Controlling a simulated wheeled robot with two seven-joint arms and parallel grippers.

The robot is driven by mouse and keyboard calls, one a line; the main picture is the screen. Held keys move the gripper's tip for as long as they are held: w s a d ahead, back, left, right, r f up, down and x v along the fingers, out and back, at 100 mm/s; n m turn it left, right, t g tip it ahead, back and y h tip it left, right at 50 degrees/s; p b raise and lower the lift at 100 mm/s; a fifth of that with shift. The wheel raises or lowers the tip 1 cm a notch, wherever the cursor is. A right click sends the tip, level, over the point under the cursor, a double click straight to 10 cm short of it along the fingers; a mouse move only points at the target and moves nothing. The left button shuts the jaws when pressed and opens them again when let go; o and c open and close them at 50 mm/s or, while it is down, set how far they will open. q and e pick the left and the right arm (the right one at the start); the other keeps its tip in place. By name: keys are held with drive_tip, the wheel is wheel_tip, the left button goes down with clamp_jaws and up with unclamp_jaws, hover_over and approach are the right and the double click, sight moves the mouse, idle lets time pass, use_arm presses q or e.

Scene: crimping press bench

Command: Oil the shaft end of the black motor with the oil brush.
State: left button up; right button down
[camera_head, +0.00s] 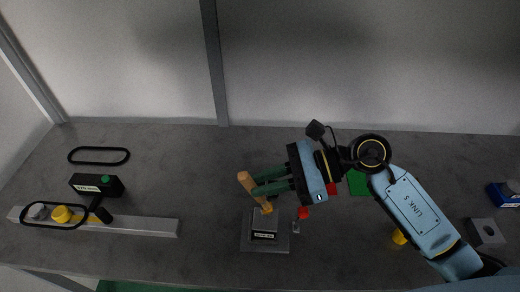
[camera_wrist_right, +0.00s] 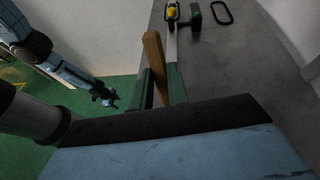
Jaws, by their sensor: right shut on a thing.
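My right gripper (camera_head: 258,183) has green fingers and is shut on the wooden handle of the oil brush (camera_head: 247,184). The handle leans, and its lower end is at the top of a grey block (camera_head: 264,222) with a dark label; I cannot tell whether it touches or sits in it. The handle (camera_wrist_right: 154,62) also shows between the fingers in the right wrist view (camera_wrist_right: 160,88). The bristles are not clear. The black motor (camera_head: 90,185), a labelled box with a green spot, stands far left. Its shaft end is not clear. My left gripper (camera_wrist_right: 106,96) shows small in the wrist view.
A grey rail (camera_head: 145,226) at the left carries a yellow pulley (camera_head: 61,214) and a grey one, with a black belt loop around them. Another belt (camera_head: 99,148) lies behind the motor. A green square (camera_head: 357,183) lies behind my right arm. Bench between motor and block is clear.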

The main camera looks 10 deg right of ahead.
drive_tip(key=shift+a+f+b, duration=0.1)
drive_tip(key=shift+f+b, duration=0.05)
drive_tip(key=shift+b, duration=0.15)
drive_tip(key=shift+d, duration=0.3)
drive_tip(key=r, duration=0.1)
drive_tip(key=r+p, duration=0.1)
drive_tip(key=s+r, duration=0.1)
drive_tip(key=shift+d+r, duration=0.35)
drive_tip(key=shift+w+r+p, duration=0.2)
drive_tip(key=shift+r+p, duration=0.15)
drive_tip(key=shift+s+r+p, duration=0.15)
drive_tip(key=shift+r+p, duration=0.95)
drive_tip(key=shift+r, duration=0.85)
